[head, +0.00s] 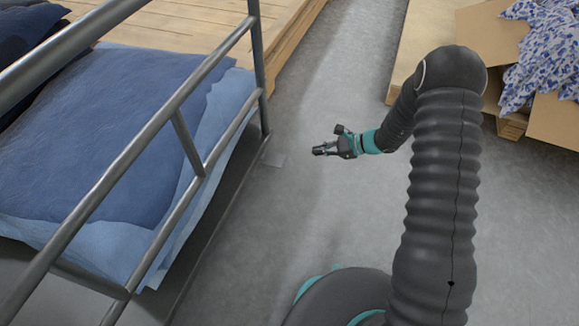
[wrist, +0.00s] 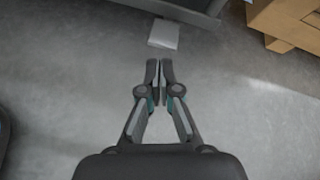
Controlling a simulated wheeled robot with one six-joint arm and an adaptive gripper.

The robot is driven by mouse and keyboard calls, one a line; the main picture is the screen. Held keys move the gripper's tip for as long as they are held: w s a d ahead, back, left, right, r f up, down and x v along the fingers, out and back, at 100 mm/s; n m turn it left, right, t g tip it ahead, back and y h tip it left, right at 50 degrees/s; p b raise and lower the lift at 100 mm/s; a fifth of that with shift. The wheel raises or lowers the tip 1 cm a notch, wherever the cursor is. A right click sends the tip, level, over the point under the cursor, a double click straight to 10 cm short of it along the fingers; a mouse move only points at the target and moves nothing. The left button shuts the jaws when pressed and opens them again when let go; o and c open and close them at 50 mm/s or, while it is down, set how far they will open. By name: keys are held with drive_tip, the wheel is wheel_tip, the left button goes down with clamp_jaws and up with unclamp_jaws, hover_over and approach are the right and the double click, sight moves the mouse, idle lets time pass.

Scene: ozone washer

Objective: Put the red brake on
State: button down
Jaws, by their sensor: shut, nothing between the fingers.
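No red brake shows in either view. A cart with grey metal rails (head: 155,140) stands at the left in the head view. My gripper (head: 318,151) is shut and empty, to the right of the plate in the head view. In the wrist view my gripper (wrist: 159,66) has its fingertips nearly together, pointing towards the plate, apart from it.
Blue folded cloth (head: 110,130) lies in the cart. A wooden pallet (head: 175,38) lies behind the cart. A cardboard box (head: 490,45) with blue-and-white patterned cloth (head: 540,65) stands on a pallet at the right. Grey floor (head: 340,85) is clear between them.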

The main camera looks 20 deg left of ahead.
sight(274, 160)
wheel_tip(274, 160, down, 13)
drive_tip(key=a+m+t, duration=0.1)
drive_tip(key=a+m, duration=0.1)
drive_tip(key=m, duration=0.2)
drive_tip(key=a, duration=0.8)
drive_tip(key=shift+w+a+f+y, duration=0.35)
drive_tip(key=shift+w+f+y, duration=0.05)
